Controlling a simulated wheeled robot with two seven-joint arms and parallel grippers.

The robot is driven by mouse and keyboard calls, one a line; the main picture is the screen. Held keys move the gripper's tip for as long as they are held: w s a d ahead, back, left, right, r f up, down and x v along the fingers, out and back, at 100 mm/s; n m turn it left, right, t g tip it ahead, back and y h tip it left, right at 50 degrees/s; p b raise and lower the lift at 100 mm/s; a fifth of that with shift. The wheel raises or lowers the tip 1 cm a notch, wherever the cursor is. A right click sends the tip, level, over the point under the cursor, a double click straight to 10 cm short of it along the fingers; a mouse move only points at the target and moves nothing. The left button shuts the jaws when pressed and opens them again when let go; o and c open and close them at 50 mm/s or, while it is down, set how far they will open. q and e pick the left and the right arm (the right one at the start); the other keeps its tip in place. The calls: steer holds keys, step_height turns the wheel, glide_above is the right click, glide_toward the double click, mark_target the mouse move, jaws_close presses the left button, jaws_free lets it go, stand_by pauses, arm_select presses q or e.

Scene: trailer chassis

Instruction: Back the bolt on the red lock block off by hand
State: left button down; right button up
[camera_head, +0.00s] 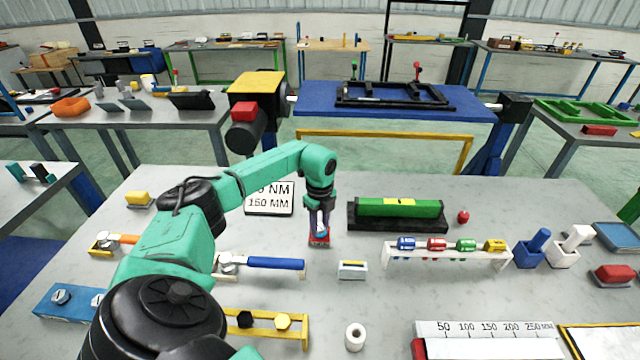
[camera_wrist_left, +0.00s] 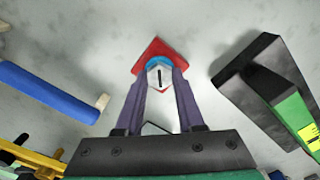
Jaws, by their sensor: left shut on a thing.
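The red lock block (camera_head: 319,241) sits on the grey table top near the middle, in front of the white sign. In the left wrist view the red lock block (camera_wrist_left: 157,49) lies just beyond my fingertips. A bolt (camera_wrist_left: 160,75) with a pale head, a dark line across it and a blue ring stands on the block. My left gripper (camera_head: 322,226) points down over the block. In the left wrist view its two fingers (camera_wrist_left: 159,82) are shut on the bolt head, one on each side. The fingers hide part of the bolt in the head view. My right gripper is not in view.
A green block in a black holder (camera_head: 398,208) stands to the right, and a blue-handled tool (camera_head: 275,263) lies to the left. A small white box (camera_head: 352,270) and a white roll (camera_head: 355,337) are nearer me. A rack of coloured pieces (camera_head: 447,256) stands at right.

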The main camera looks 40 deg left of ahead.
mark_target(319, 227)
arm_select(q)
steer(key=shift+s+f+n, duration=0.2)
steer(key=shift+f+n, duration=0.05)
steer(key=shift+n, duration=0.35)
steer(key=c, duration=0.5)
jaws_free()
steer(key=shift+w+a, duration=0.1)
steer(key=shift+w, duration=0.05)
steer(key=shift+r, duration=0.15)
steer(key=shift+r, duration=0.35)
step_height(319, 227, up, 14)
steer(key=b, duration=0.2)
steer(key=shift+f+b, duration=0.2)
steer(key=shift+b, duration=0.15)
